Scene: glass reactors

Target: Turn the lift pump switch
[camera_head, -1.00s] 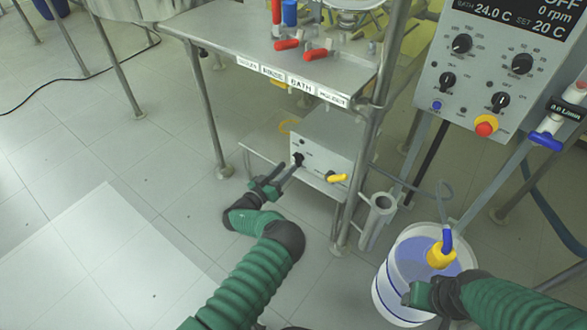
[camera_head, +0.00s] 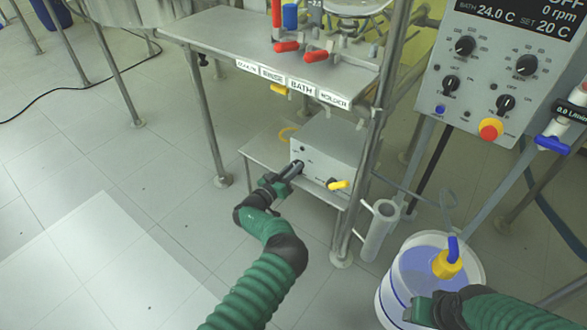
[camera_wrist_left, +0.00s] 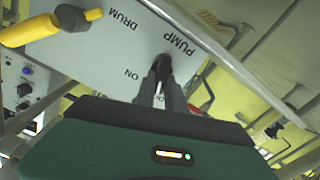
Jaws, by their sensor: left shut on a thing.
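The grey pump box (camera_head: 328,148) sits on the low shelf under the bench. Its black lift pump switch (camera_wrist_left: 162,64) is on the front face, between the upside-down labels PUMP and ON in the left wrist view. My left gripper (camera_head: 294,170) reaches the box face and its fingers are shut on the switch; in the left wrist view the fingertips (camera_wrist_left: 161,80) cover most of it, so its angle is hard to read. My right gripper (camera_head: 422,310) is low at the right, in front of the white drum (camera_head: 392,290); its fingers are not clear.
A yellow-handled valve (camera_head: 339,185) juts out just right of the switch. A metal tube holder (camera_head: 381,228) stands beside the shelf leg. A yellow and blue fitting (camera_head: 447,262) rests at the drum's opening. The control panel (camera_head: 487,85) is upper right.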

